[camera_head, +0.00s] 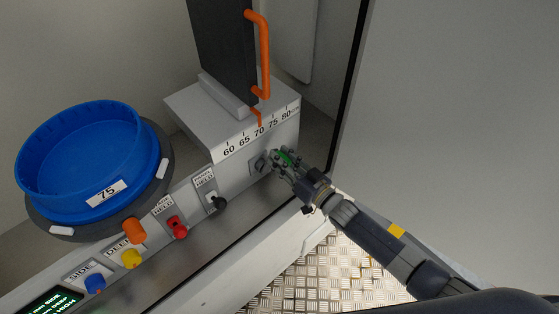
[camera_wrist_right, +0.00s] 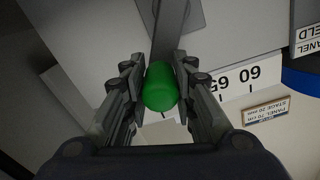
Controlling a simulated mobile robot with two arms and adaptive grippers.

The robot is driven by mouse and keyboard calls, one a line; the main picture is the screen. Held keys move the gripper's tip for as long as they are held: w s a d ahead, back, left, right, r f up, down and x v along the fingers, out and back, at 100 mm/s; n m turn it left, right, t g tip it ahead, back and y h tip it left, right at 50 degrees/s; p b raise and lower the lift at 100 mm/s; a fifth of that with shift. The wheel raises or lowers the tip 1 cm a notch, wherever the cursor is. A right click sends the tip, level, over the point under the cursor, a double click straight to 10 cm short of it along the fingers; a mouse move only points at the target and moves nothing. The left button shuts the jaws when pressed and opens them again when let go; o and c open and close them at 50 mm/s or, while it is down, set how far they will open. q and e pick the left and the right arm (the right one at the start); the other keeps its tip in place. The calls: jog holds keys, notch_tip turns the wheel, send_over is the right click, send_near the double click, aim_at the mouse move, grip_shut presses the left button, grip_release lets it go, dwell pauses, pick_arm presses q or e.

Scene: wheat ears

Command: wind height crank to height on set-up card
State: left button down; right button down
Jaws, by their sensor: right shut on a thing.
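The crank's green knob (camera_head: 286,156) sticks out from the front of the grey housing, beside a dark square plate (camera_head: 258,161). My right gripper (camera_head: 281,163) is shut on this knob. In the right wrist view the fingers flank the green knob (camera_wrist_right: 163,88), with the grey crank arm (camera_wrist_right: 168,35) behind it. The height scale (camera_head: 257,132) runs from 60 to 80. An orange pointer (camera_head: 258,117) stands at about 70. A small card (camera_wrist_right: 266,110) in the wrist view seems to read panel 70 cm, stage 20 mm. My left gripper is not in view.
A dark upright panel (camera_head: 222,45) with an orange handle (camera_head: 264,50) stands on the housing. A blue drum (camera_head: 75,160) marked 75 sits at left. Coloured knobs, a black-tipped lever (camera_head: 219,203) and a display (camera_head: 50,303) line the front. Metal floor (camera_head: 300,270) lies below.

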jog(key=shift+w+d+f+m, duration=0.1)
jog(key=shift+w+d+m, duration=0.1)
jog(key=shift+m, duration=0.2)
jog(key=c, duration=1.3)
grip_release()
jog(key=v, duration=1.2)
